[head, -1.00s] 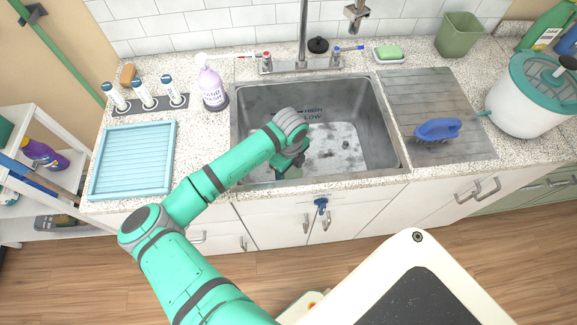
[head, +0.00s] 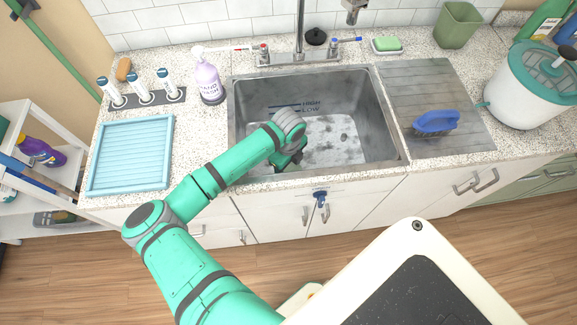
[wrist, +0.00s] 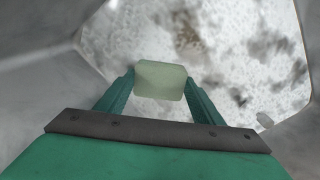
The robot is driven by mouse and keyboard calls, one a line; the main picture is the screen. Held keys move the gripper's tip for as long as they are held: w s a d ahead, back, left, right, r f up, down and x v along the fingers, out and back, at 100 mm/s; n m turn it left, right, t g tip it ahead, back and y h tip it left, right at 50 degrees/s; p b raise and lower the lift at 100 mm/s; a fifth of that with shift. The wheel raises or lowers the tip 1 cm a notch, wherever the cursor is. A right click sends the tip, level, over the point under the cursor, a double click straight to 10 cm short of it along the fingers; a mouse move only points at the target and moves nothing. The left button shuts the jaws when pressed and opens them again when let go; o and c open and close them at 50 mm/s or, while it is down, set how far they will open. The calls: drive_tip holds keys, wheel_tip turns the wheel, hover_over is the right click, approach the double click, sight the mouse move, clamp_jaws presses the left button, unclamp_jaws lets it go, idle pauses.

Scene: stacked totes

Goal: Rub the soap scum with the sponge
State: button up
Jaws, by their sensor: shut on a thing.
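My gripper (wrist: 160,90) is shut on a pale green sponge (wrist: 160,80), seen between its two fingers in the wrist view. In the head view my arm reaches over the front rim into the grey sink (head: 250,95), and my wrist hides the fingers and the sponge. The soap scum (head: 335,140) is a whitish layer with dark grey patches on the sink floor; it also fills the upper right of the wrist view (wrist: 215,45). The sponge is above or at the scum's near left side. I cannot tell whether it touches.
A faucet (head: 300,55) stands behind the sink. A purple soap bottle (head: 208,82) and a light blue rack (head: 130,155) are on the left. A blue brush (head: 436,122) lies on the drainboard (head: 465,95) at the right. The sink walls enclose my gripper.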

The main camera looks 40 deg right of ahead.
drive_tip(key=shift+w+a+f, duration=0.1)
drive_tip(key=shift+w+a, duration=0.05)
drive_tip(key=shift+a, duration=0.1)
drive_tip(key=shift+d+f, duration=0.1)
drive_tip(key=shift+f, duration=0.75)
idle(0.3)
drive_tip(key=shift+w+d, duration=0.8)
drive_tip(key=shift+w, duration=0.55)
drive_tip(key=shift+w+d, duration=0.85)
drive_tip(key=shift+w, duration=0.55)
drive_tip(key=shift+w+d, duration=0.8)
drive_tip(key=shift+w, duration=0.55)
drive_tip(key=shift+w+d+f, duration=0.1)
drive_tip(key=shift+w+d, duration=0.35)
drive_tip(key=shift+w, duration=0.2)
drive_tip(key=shift+w+d+f, duration=0.1)
drive_tip(key=shift+w+d, duration=0.3)
drive_tip(key=shift+w, duration=0.25)
drive_tip(key=shift+w+d+r, duration=0.1)
drive_tip(key=shift+w+d, duration=0.3)
drive_tip(key=shift+w, duration=0.35)
drive_tip(key=shift+w+d, duration=0.4)
drive_tip(key=shift+w, duration=0.3)
